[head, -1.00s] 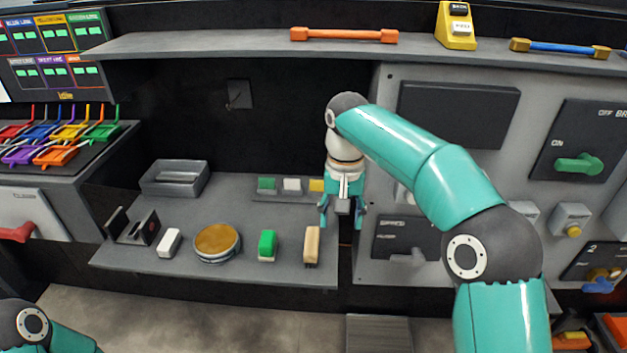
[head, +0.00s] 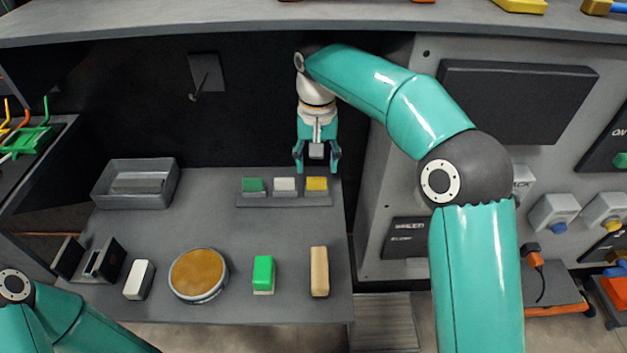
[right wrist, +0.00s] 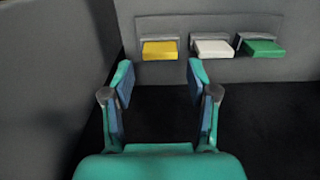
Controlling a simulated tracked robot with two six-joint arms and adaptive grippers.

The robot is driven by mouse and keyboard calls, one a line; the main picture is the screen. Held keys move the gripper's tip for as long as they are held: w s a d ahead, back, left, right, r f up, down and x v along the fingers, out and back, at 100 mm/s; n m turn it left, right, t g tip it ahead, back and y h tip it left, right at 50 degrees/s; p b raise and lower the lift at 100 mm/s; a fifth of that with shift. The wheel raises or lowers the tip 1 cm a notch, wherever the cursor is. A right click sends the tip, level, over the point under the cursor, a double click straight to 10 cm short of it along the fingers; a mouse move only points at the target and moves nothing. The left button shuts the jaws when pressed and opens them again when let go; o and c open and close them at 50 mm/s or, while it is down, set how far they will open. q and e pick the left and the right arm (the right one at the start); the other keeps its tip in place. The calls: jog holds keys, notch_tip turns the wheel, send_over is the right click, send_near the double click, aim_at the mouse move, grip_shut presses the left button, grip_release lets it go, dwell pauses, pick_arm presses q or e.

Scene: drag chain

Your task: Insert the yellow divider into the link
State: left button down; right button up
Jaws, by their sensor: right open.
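The yellow divider (head: 317,184) sits at the right end of a small dark rack (head: 284,201), beside a white and a green piece. In the right wrist view the yellow divider (right wrist: 160,50) is at the left of the row. My right gripper (head: 317,168) is open and empty, pointing down over the yellow divider's place in the head view. In the wrist view, the divider lies beyond the open fingers (right wrist: 160,80), with no contact visible. A dark U-shaped piece (head: 103,260), probably the link, stands at the bench's left front. My left arm shows at lower left; its gripper is out of frame.
On the grey bench (head: 225,228) are a grey tray (head: 135,184), a white eraser-like block (head: 139,280), a round tin (head: 198,275), a green block (head: 263,274) and a tan block (head: 319,272). A panel with switches (head: 480,150) stands right. A shelf (head: 200,20) runs above.

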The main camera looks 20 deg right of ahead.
aim_at(317, 178)
notch_tip(317, 178, down, 6)
jog(key=shift+w+r+b, duration=0.1)
jog(key=shift+r+b, duration=0.05)
jog(key=shift+b, duration=0.35)
jog(key=c, duration=0.6)
